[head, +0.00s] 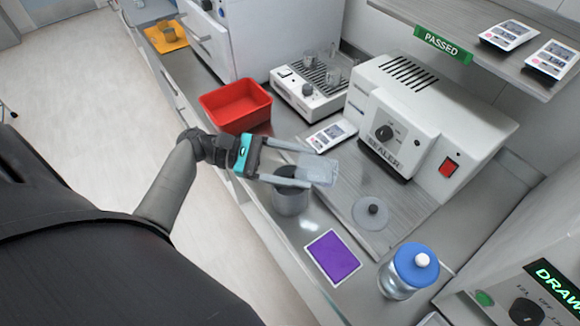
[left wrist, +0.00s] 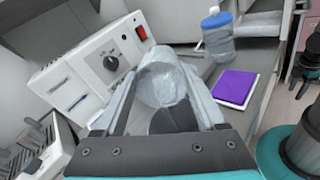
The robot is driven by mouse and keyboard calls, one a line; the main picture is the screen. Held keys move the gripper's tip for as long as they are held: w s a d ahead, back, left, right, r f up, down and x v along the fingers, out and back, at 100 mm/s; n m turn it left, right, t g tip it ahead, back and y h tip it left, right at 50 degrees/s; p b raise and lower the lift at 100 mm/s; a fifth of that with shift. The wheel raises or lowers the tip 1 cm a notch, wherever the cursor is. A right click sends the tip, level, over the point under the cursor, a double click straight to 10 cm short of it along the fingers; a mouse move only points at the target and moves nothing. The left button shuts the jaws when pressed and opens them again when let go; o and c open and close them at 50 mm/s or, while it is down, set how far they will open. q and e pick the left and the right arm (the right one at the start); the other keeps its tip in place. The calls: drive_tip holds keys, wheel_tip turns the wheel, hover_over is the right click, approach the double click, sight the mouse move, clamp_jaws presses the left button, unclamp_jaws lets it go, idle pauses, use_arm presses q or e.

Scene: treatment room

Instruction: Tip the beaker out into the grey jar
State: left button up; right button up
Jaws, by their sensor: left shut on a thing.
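My left gripper (head: 306,168) is shut on the clear beaker (head: 322,166), one finger on each side. The beaker is tilted strongly, lying nearly on its side, just above the grey jar (head: 291,202). The jar stands upright and open on the counter, partly hidden under the gripper. In the left wrist view the beaker (left wrist: 163,84) is between the fingers, with the jar's dark inside (left wrist: 174,120) below it. I cannot tell how much is in the beaker or the jar. A grey lid with a black knob (head: 371,213) lies on the counter to the right.
A red tray (head: 235,104) stands behind the jar. A white sealer (head: 415,125) is at the back right. A purple pad (head: 332,256) and a blue-lidded glass container (head: 400,275) are nearer the front.

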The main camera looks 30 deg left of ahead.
use_arm(q)
drive_tip(key=shift+a+h, duration=0.1)
drive_tip(key=shift+h, duration=0.2)
drive_tip(key=shift+a+f+t+h+b, duration=0.1)
drive_tip(key=shift+t+h+b, duration=0.35)
drive_tip(key=shift+b, duration=0.35)
drive_tip(key=shift+h, duration=0.25)
drive_tip(key=shift+b, duration=0.35)
